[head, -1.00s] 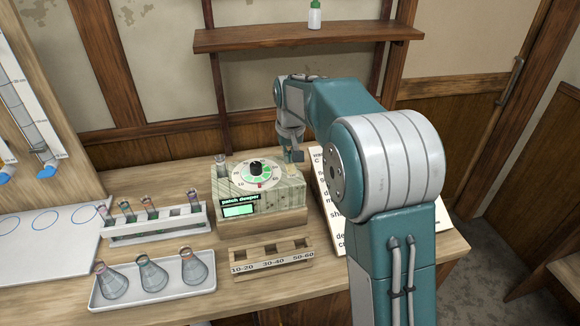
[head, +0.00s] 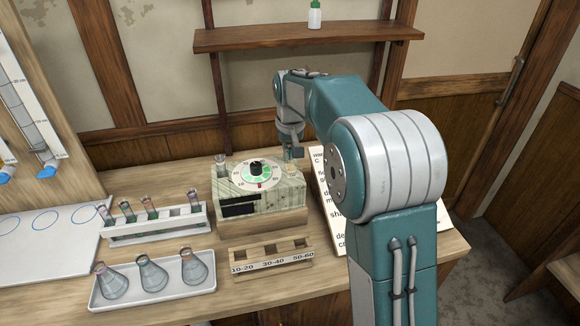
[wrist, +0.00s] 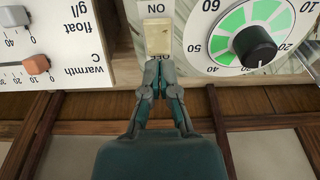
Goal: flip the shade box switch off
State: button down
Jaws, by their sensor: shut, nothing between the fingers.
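The shade box (head: 283,198) stands on the bench, with a white and green dial and a black knob (head: 257,169) on top. Its front display (head: 240,209) is dark. In the wrist view the cream rocker switch (wrist: 158,37) sits between upside-down ON and OFF labels, left of the knob (wrist: 255,46). My gripper (wrist: 160,66) is shut and empty, its tips at the OFF end of the switch and partly covering that label. I cannot tell if they touch. In the head view my gripper (head: 291,152) is over the box's back right.
A slider panel (wrist: 55,50) lies left of the switch in the wrist view. A tube rack (head: 155,228), a tray of flasks (head: 152,292) and a slotted wooden block (head: 272,268) stand left of and before the box.

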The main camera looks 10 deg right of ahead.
aim_at(289, 165)
jog(key=shift+r, duration=2.6)
jog(key=shift+s+r, duration=0.1)
jog(key=s+r+t, duration=0.2)
jog(key=s, duration=1.1)
jog(key=s+r+t, duration=0.1)
jog(key=s+r, duration=0.1)
jog(key=s, duration=1.1)
jog(key=s+f+t, duration=0.1)
jog(key=s+f, duration=0.3)
jog(key=s, duration=0.3)
jog(key=shift+s+f, duration=0.35)
